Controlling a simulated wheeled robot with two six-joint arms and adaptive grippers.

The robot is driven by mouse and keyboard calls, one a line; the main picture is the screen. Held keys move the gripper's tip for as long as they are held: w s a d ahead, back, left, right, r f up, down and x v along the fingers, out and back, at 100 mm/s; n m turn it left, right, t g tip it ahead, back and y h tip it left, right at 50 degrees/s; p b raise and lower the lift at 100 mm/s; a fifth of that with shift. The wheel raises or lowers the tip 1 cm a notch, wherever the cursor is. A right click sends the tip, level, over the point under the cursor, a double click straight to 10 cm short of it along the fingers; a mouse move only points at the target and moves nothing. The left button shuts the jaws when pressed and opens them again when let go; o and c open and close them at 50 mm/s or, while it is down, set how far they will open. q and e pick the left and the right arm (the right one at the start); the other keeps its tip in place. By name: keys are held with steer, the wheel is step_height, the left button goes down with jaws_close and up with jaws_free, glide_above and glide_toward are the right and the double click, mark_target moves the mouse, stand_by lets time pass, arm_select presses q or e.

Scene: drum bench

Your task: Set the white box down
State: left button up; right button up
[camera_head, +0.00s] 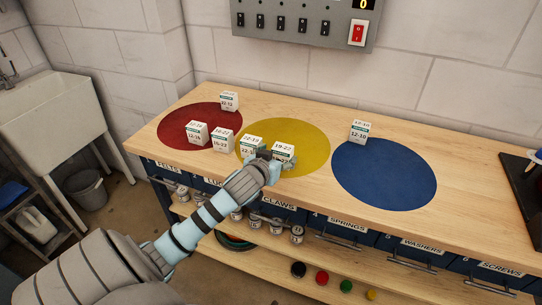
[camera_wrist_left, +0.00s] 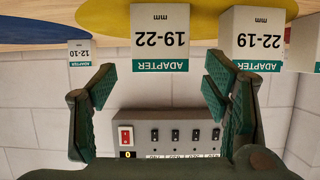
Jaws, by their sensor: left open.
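Several white boxes with green-and-white adapter labels are on the bench. The one marked 19-22 (camera_head: 283,153) stands on the front part of the yellow disc (camera_head: 310,135), and it also shows in the wrist view (camera_wrist_left: 160,35). My left gripper (camera_head: 274,161) is open just in front of this box. In the wrist view its two fingers (camera_wrist_left: 160,88) are spread with nothing between their tips, and the box lies just beyond them. The box marked 22-19 (camera_head: 251,147) stands close to its left, also seen in the wrist view (camera_wrist_left: 256,38). My right gripper is not in view.
More white boxes stand at the red disc (camera_head: 190,118), at its back edge (camera_head: 229,101) and right edge (camera_head: 222,141). A 12-10 box (camera_head: 360,131) stands at the back of the blue disc (camera_head: 390,180), otherwise clear. A grey switch panel (camera_head: 300,25) hangs behind.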

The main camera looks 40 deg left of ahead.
arm_select(q)
steer(key=p+v, duration=0.1)
steer(key=v, duration=0.5)
steer(key=shift+s, duration=0.25)
steer(key=shift+r, duration=0.1)
